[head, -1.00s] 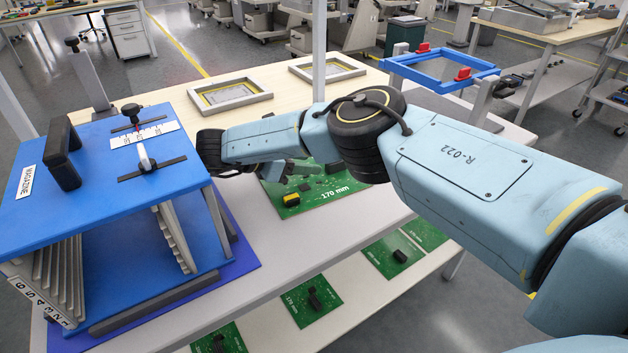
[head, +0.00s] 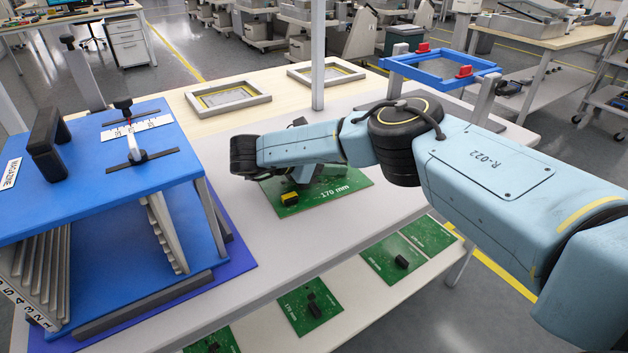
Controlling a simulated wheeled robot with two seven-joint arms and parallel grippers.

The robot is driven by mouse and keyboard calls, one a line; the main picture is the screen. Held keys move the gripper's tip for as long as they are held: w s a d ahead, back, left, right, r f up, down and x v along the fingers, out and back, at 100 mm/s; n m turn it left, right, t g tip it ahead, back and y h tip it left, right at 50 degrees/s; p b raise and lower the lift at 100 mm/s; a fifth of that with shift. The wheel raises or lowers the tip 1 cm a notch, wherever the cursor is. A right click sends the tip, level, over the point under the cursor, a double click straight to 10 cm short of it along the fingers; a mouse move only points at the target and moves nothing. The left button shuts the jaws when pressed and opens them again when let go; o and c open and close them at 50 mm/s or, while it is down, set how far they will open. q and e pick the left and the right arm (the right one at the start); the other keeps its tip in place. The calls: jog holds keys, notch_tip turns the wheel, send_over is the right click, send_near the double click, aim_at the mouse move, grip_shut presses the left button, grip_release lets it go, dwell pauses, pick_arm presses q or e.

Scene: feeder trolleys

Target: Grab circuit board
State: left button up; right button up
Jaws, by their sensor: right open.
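A green circuit board (head: 312,200) marked "170 mm" lies flat on the trolley's upper shelf. It carries a black and yellow component near its front left corner. My right gripper (head: 302,175) is over the back part of this board, mostly hidden beneath my own wrist. Its grey fingers show only in part, and it is open. Whether they touch the board cannot be told. My left gripper is out of view.
A blue slotted magazine (head: 120,185) stands left of the board. More green boards (head: 310,308) lie on the lower shelf (head: 262,335). Two grey frames (head: 228,98) lie behind, and a blue frame with red clips (head: 440,70) stands at the back right. A post (head: 318,60) rises behind my arm.

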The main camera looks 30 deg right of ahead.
jog(key=shift+d, duration=0.1)
grip_shut()
dwell(0.3)
jog(key=shift+r, duration=0.1)
